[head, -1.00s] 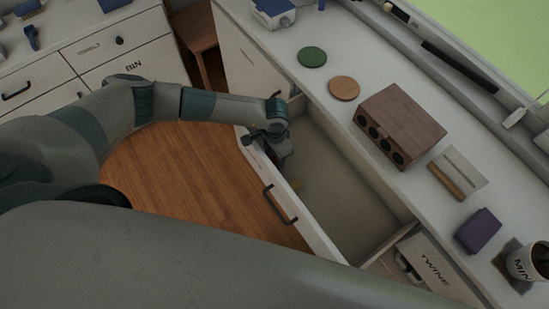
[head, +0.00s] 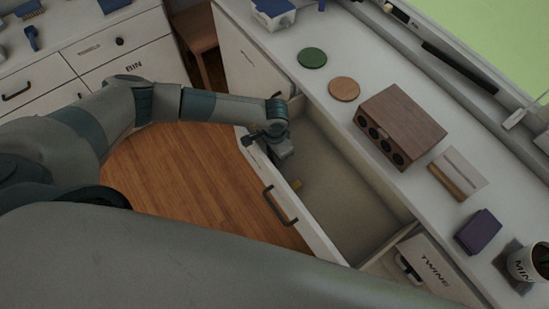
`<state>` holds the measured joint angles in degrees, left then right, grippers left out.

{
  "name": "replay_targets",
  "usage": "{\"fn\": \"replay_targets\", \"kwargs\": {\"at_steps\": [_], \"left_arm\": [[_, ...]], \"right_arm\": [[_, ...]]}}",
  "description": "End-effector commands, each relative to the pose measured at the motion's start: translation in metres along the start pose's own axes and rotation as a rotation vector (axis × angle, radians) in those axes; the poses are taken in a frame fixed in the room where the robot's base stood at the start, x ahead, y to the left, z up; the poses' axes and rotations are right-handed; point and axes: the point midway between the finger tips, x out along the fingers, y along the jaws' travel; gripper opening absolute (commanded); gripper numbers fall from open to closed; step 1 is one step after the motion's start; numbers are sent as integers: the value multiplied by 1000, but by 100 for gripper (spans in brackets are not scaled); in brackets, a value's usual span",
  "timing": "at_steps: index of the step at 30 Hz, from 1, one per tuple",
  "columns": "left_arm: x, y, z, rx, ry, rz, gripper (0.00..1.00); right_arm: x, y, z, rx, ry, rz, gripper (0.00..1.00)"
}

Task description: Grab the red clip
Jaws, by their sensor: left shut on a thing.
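My left gripper (head: 281,149) is inside the open drawer (head: 345,192), near its left end and close to its front wall. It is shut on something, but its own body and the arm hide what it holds. No red clip shows in this view. My right gripper is not in view.
The counter above the drawer holds a green disc (head: 312,57), a tan disc (head: 344,88), a brown wooden block with round holes (head: 401,125), a purple item (head: 479,232) and a mug (head: 528,262). A drawer labelled TWINE (head: 436,268) is at the lower right. Most of the drawer floor is clear.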

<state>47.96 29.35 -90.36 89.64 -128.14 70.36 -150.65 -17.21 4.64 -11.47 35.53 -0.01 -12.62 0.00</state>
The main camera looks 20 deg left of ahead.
Motion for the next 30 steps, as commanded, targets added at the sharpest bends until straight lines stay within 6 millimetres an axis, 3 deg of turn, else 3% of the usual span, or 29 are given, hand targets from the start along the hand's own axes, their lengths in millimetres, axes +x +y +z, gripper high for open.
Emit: {"fn": "replay_targets", "kwargs": {"at_steps": [8, 13, 24, 27, 30], "left_arm": [[-15, -1, -1, 2, 3, -1, 0], [-38, -1, -1, 3, 4, -2, 0], [-82, 56, -55, 5, 5, -1, 0], [-92, 68, -67, 4, 4, -1, 0], [-99, 75, -72, 2, 2, 0, 0]], "right_arm": [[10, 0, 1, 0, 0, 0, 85], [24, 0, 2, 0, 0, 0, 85], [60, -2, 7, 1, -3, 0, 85], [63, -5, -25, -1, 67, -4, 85], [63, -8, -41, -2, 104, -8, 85]]}}
